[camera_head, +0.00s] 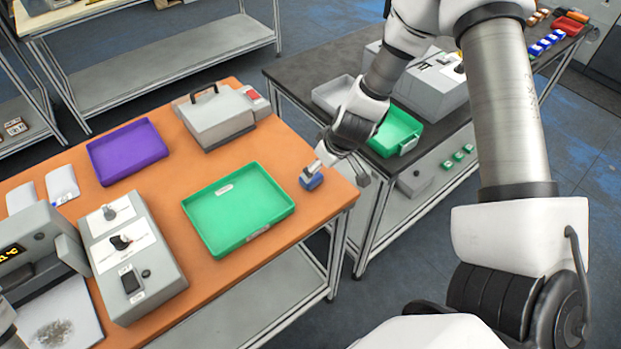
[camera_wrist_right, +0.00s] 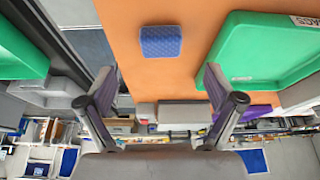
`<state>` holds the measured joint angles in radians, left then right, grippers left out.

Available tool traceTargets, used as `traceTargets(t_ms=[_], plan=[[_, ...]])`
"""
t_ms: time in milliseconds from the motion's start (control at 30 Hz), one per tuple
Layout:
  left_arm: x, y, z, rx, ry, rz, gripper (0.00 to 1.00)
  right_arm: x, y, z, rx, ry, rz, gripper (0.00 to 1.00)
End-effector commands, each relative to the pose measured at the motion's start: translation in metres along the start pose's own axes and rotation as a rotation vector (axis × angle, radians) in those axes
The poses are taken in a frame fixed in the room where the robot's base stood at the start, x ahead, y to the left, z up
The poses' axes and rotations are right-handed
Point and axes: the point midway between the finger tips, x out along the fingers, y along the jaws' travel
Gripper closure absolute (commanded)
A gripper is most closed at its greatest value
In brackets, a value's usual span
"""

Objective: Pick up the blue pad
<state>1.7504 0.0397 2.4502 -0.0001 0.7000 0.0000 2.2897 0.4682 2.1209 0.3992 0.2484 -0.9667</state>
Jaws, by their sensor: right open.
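The blue pad (camera_head: 312,182) lies on the orange table top, near its right edge and to the right of the green tray. In the right wrist view the pad (camera_wrist_right: 160,41) is a small textured block in the upper middle. My right gripper (camera_head: 337,172) is beside the pad in the head view, and one finger partly overlaps it there. In the wrist view my right gripper (camera_wrist_right: 158,85) has its fingers wide apart with nothing between them, and the pad shows beyond them. My left gripper is not in view.
A green tray (camera_head: 190,208) lies left of the pad, with a purple tray (camera_head: 128,150) and a grey case (camera_head: 215,120) behind. A grey control box (camera_head: 140,262) stands at the front left. The dark table (camera_head: 300,72) to the right holds another green tray (camera_head: 398,130).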

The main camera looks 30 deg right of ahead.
Motion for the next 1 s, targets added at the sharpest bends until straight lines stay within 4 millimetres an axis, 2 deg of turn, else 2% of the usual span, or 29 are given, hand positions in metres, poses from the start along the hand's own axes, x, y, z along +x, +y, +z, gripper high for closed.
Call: traceTargets(t_ms=[100, 267, 400, 500, 700, 767, 800, 867, 1000], plan=[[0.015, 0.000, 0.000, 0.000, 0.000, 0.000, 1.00, 0.021, 0.000, 0.002, -0.005, 0.000, 0.000, 0.08], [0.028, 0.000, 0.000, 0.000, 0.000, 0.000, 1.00, 0.043, 0.000, -0.001, -0.005, -0.002, 0.000, 0.08], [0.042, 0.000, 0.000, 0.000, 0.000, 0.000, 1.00, 0.070, 0.000, -0.003, -0.005, -0.001, 0.001, 0.08], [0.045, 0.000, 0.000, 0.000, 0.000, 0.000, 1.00, 0.077, -0.001, -0.004, -0.004, -0.001, 0.000, 0.08], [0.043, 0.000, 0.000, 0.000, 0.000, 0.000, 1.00, 0.076, -0.001, -0.005, -0.002, -0.001, -0.001, 0.08], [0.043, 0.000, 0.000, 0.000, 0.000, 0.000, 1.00, 0.076, -0.001, -0.005, -0.002, -0.001, -0.001, 0.30], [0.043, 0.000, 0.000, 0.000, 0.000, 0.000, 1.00, 0.076, -0.001, -0.005, -0.002, -0.001, -0.001, 0.44], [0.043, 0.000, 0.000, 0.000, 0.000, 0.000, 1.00, 0.076, -0.001, -0.005, -0.002, -0.001, -0.001, 0.62], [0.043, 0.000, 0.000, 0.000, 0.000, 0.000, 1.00, 0.076, -0.001, -0.005, -0.002, -0.001, -0.001, 0.62]])
